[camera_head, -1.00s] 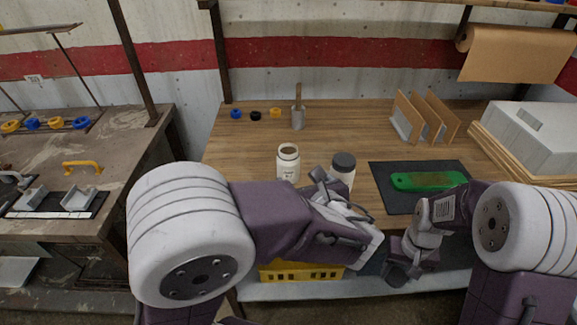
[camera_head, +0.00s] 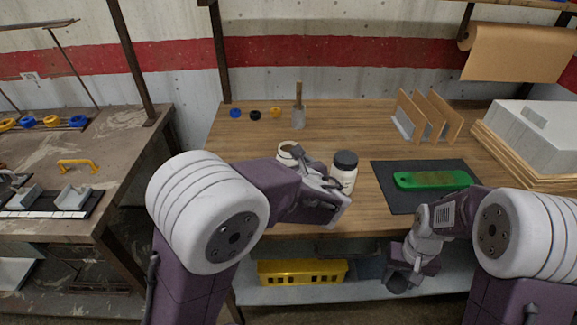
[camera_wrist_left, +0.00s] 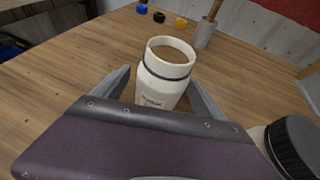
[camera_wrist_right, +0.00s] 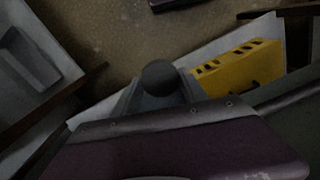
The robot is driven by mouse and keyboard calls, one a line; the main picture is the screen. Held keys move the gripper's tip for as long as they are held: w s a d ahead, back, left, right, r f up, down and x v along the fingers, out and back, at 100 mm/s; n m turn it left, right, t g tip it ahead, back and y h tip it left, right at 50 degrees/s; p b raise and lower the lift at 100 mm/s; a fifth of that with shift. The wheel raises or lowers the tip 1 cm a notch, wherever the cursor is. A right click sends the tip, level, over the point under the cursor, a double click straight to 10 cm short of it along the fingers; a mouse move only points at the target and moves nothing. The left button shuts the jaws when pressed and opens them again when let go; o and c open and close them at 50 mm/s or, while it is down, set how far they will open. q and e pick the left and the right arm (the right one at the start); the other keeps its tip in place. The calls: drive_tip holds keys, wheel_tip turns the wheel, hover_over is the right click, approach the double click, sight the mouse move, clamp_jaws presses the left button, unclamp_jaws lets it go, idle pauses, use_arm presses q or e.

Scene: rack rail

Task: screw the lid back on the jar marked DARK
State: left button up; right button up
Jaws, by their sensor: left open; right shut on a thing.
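An open, lidless cream jar (camera_head: 287,149) stands on the bench, partly hidden by my left gripper (camera_head: 303,163). In the left wrist view the open jar (camera_wrist_left: 162,80) stands between the two spread fingers, with a gap visible at each side. Its small label is too blurred to read. A second white jar (camera_head: 344,171) with a dark lid on stands just to the right; it shows at the edge of the left wrist view (camera_wrist_left: 294,147). My right gripper (camera_head: 399,272) is low in front of the bench, shut on a dark round lid (camera_wrist_right: 160,77).
A green object (camera_head: 432,180) lies on a dark mat (camera_head: 400,203) at the right. A pot with a handled tool (camera_head: 298,117) and small coloured rings (camera_head: 255,115) stand behind the jars. A yellow crate (camera_head: 302,272) sits on the shelf below. Bare wood lies left of the jars.

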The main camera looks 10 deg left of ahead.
use_arm(q)
drive_tip(key=shift+w+a+f, duration=0.1)
drive_tip(key=shift+w+a, duration=0.05)
drive_tip(key=shift+w, duration=0.05)
